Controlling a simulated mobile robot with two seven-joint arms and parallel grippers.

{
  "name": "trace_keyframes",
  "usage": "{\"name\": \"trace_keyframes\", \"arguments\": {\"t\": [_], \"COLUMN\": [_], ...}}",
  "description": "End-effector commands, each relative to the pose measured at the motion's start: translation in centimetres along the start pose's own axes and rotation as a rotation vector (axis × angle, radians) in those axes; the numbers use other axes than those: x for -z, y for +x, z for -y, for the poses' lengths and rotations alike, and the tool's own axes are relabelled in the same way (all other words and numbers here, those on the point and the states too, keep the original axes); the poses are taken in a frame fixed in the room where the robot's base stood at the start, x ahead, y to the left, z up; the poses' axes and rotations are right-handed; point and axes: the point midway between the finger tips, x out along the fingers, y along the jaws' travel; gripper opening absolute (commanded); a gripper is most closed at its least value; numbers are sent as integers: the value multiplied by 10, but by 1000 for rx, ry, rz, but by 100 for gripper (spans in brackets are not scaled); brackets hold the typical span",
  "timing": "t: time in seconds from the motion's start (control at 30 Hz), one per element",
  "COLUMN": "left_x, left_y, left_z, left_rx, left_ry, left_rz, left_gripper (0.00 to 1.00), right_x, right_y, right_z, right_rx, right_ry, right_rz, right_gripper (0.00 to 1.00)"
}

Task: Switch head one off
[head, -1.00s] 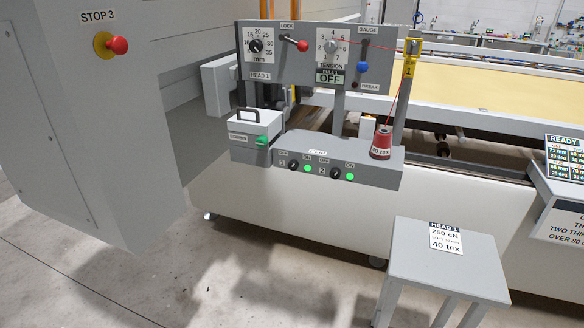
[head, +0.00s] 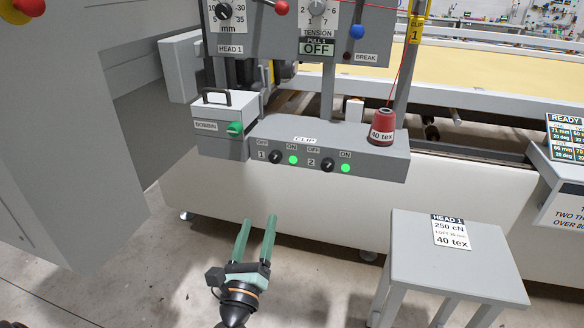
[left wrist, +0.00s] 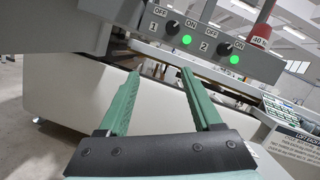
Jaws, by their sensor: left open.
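The head one switch is a black rotary knob (head: 275,157) marked 1, between OFF and ON labels, on the grey box under the HEAD 1 panel. It also shows in the left wrist view (left wrist: 172,27). The green lamp (head: 293,160) beside it is lit. The knob marked 2 (head: 327,165) is to its right, with its own lit green lamp (head: 345,168). My left gripper (head: 257,222) is open and empty, below and in front of the box, apart from the knobs. Its green fingers also show in the left wrist view (left wrist: 160,85). My right gripper is not in view.
A bobbin case (head: 222,128) with a handle juts out left of the box. A red 40 tex thread cone (head: 382,127) stands on the box's right end. A grey stand (head: 455,262) is at the lower right. A red stop button (head: 30,6) is at upper left.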

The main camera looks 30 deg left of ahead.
Motion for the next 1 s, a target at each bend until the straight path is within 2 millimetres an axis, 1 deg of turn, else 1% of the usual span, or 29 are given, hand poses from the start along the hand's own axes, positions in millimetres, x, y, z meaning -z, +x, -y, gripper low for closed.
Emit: {"name": "trace_keyframes", "arguments": {"t": [0.03,0.1,0.27,0.37,0.7,0.83,1.0], "left_x": [-8,-18,-28,-31,-38,-40,-40], "left_y": [2,5,13,26,94,114,127], "left_z": [5,10,16,17,21,22,22], "left_rx": [23,41,53,53,52,52,52], "left_ry": [65,129,177,176,172,172,170], "left_rz": [46,92,127,127,125,123,121], "left_gripper": [66,66,66,66,66,66,66], "right_x": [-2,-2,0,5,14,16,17], "right_y": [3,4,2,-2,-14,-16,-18], "right_z": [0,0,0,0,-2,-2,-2], "right_rx": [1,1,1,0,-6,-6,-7], "right_ry": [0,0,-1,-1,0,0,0], "right_rz": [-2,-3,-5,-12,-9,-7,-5], "right_gripper": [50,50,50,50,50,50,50]}}
